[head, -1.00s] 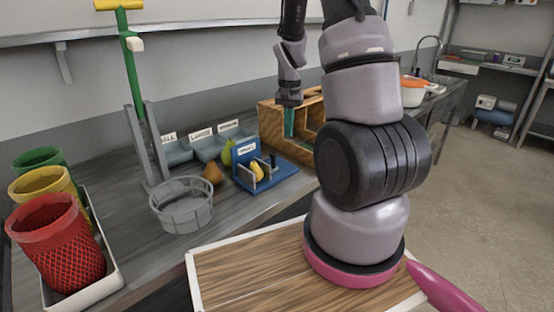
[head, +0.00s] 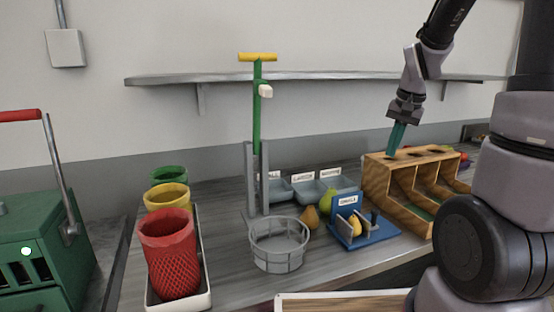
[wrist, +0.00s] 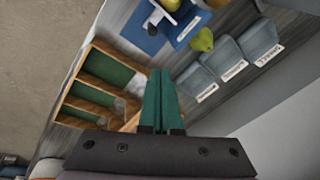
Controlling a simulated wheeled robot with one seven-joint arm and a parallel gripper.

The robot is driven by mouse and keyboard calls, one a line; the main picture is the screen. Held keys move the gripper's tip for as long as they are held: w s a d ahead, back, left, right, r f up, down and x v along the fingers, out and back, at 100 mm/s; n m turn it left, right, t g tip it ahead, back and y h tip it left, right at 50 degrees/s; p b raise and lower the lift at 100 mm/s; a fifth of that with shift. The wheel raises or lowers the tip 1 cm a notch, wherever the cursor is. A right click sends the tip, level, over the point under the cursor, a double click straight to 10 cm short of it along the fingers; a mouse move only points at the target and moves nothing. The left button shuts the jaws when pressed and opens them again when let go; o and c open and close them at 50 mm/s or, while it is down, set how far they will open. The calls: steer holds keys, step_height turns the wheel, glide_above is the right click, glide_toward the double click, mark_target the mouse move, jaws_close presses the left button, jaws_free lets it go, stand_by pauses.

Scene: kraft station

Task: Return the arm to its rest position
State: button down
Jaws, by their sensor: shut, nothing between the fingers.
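My gripper (head: 397,137) hangs from my raised arm at the right of the head view, above the back left corner of the wooden compartment box. Its teal fingers point down and are shut with nothing between them. The wrist view shows the same shut fingers (wrist: 160,100) in the middle, with the wooden box (wrist: 90,95) to their left and below. In the head view the fingertips overlap the box's top edge, and I cannot tell whether they touch it.
A blue stand (head: 362,235) with a yellow fruit, pears (head: 310,218), a wire basket (head: 279,245) and grey labelled bins (head: 312,192) stand on the bench. Red (head: 170,255), yellow and green baskets sit in a white tray. A green press (head: 40,250) is at left. A wall shelf (head: 320,77) runs behind.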

steer(key=s+a+r+n+t+y, duration=0.1)
steer(key=s+a+r+t, duration=0.3)
steer(key=s+r, duration=1)
steer(key=s+a+n, duration=0.1)
steer(key=a, duration=0.2)
steer(key=shift+s+a+r+n+t, duration=0.15)
steer(key=shift+s+n+t, duration=0.15)
steer(key=shift+s+n, duration=0.1)
stand_by(1.7)
